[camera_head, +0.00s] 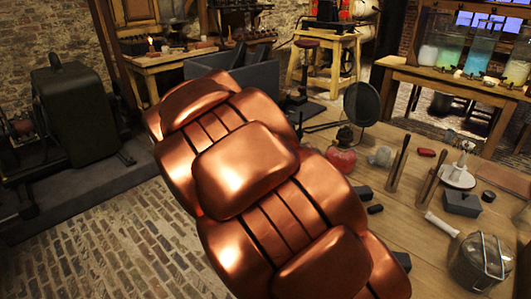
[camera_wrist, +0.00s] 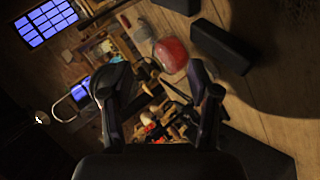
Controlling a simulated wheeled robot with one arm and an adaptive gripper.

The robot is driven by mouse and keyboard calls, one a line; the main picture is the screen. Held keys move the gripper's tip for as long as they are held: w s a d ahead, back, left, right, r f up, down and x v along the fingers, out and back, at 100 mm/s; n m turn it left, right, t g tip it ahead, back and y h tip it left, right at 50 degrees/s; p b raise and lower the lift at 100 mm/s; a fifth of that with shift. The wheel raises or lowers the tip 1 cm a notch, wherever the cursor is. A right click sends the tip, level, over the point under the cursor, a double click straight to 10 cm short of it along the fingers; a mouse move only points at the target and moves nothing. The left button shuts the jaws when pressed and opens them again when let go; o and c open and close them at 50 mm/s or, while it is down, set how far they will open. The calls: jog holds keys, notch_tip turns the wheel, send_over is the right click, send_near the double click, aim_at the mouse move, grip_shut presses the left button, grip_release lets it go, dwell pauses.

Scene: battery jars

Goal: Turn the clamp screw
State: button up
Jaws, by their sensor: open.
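My gripper (camera_wrist: 158,78) shows in the wrist view with its two dark fingers spread apart and nothing held between them. It does not show clearly in the head view, where my copper-coloured arm fills the middle. I cannot make out the clamp screw with certainty in either view. A small metal stand on a round white base (camera_head: 458,176) is on the right of the workbench (camera_head: 408,236) in the head view. Battery jars (camera_head: 451,51) with coloured liquid stand on a table at the back right. My gripper's surroundings in the wrist view are dark and tilted.
A red vessel (camera_head: 341,160) stands on the workbench beside my arm; a red object also shows beyond the fingers in the wrist view (camera_wrist: 171,55). A dark block (camera_wrist: 223,46) lies nearby.

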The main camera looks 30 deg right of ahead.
jog(key=w+f+t+h+b, duration=0.2)
jog(key=w+b, duration=0.1)
jog(key=w, duration=0.4)
jog(key=w+a+f+t+h+b, duration=0.1)
jog(key=w+f+t+h+b, duration=0.1)
jog(key=w, duration=0.6)
jog(key=w+a+f+t+h+b, duration=0.1)
jog(key=w+f+h+b, duration=0.1)
jog(key=w+b, duration=0.3)
jog(key=shift+w+a+f+n+t, duration=0.1)
jog(key=shift+w+f+n+t, duration=0.15)
jog(key=shift+w, duration=0.6)
jog(key=shift+w+a+f+n+t, duration=0.15)
jog(key=shift+w+f, duration=0.2)
jog(key=shift+w, duration=0.5)
jog(key=shift+w+d, duration=0.1)
jog(key=shift+d, duration=0.1)
jog(key=shift+b+x, duration=0.35)
jog(key=shift+x, duration=3.4)
jog(key=shift+r, duration=0.15)
jog(key=shift+c, duration=0.5)
grip_shut()
